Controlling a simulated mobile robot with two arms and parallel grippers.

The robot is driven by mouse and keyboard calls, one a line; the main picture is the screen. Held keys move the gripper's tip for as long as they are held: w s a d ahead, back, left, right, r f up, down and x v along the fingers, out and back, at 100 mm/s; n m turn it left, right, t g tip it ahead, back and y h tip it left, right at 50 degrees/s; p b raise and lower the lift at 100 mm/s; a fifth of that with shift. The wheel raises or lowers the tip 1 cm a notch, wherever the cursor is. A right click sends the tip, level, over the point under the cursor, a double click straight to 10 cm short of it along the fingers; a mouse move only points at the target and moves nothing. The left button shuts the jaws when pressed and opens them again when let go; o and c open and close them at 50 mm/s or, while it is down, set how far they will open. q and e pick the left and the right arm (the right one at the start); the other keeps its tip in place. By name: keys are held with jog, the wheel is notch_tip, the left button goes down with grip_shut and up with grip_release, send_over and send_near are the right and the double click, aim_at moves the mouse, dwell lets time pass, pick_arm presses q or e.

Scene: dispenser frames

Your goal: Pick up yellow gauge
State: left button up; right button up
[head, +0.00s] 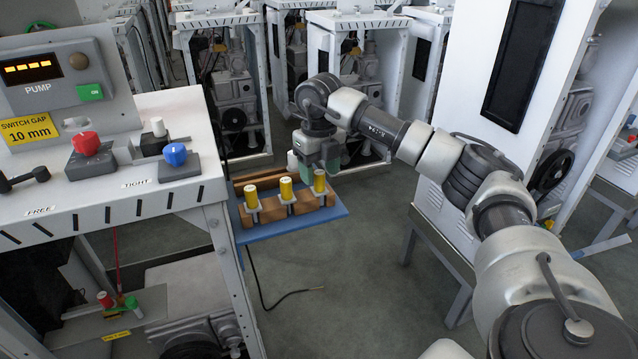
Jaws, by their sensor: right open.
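Three yellow cylinders, the left one (251,196), the middle one (286,189) and the right one (320,181), stand upright in a wooden rack (270,213) on a blue shelf (330,214). They look alike; I cannot tell which is meant by the gauge. Grey metal pieces sit around their lower parts. My right gripper (318,168) is open, pointing down just behind and above the right yellow cylinder. The fingers are small and partly hidden, and I cannot tell whether they touch it. My left gripper is not in view.
On the left, a white cabinet (110,205) carries a red knob (86,143), a blue knob (175,154) and a pump panel (50,75). The blue shelf juts from its right side. A white cabinet (455,165) stands on the right. Open floor (350,290) lies between.

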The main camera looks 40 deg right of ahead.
aim_at(319, 187)
notch_tip(319, 187, down, 3)
jog(key=shift+d+f, duration=0.1)
jog(key=shift+f, duration=0.05)
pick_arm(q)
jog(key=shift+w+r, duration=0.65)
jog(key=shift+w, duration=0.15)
pick_arm(e)
jog(key=shift+c, duration=0.2)
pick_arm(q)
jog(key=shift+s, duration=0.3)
pick_arm(e)
jog(key=c, duration=1)
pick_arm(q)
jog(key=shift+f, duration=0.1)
